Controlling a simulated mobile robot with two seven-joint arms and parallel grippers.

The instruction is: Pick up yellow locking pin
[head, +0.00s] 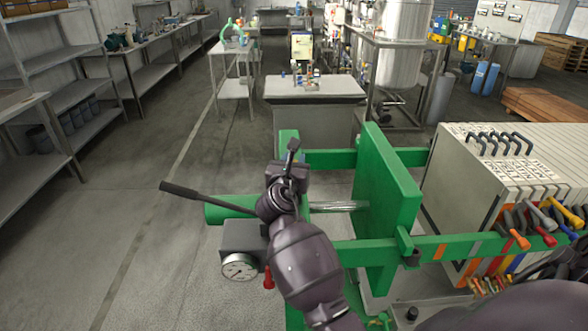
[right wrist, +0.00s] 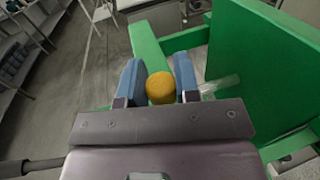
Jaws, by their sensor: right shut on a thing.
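The yellow locking pin (right wrist: 160,88) shows in the right wrist view as a round yellow head. My right gripper (right wrist: 158,72) is shut on it, with a blue finger pad on each side. In the head view my right gripper (head: 291,160) is over the left end of the green press frame (head: 389,190), and its own body hides the pin. I cannot tell whether the pin's lower end sits in the frame. My left gripper is not in view.
A black lever (head: 205,198) and a pressure gauge (head: 239,267) are on the press beside my right arm. Pale filter plates (head: 515,165) and several coloured-handled valves stand at the right. A grey bench (head: 315,88) stands beyond. The floor at left is clear.

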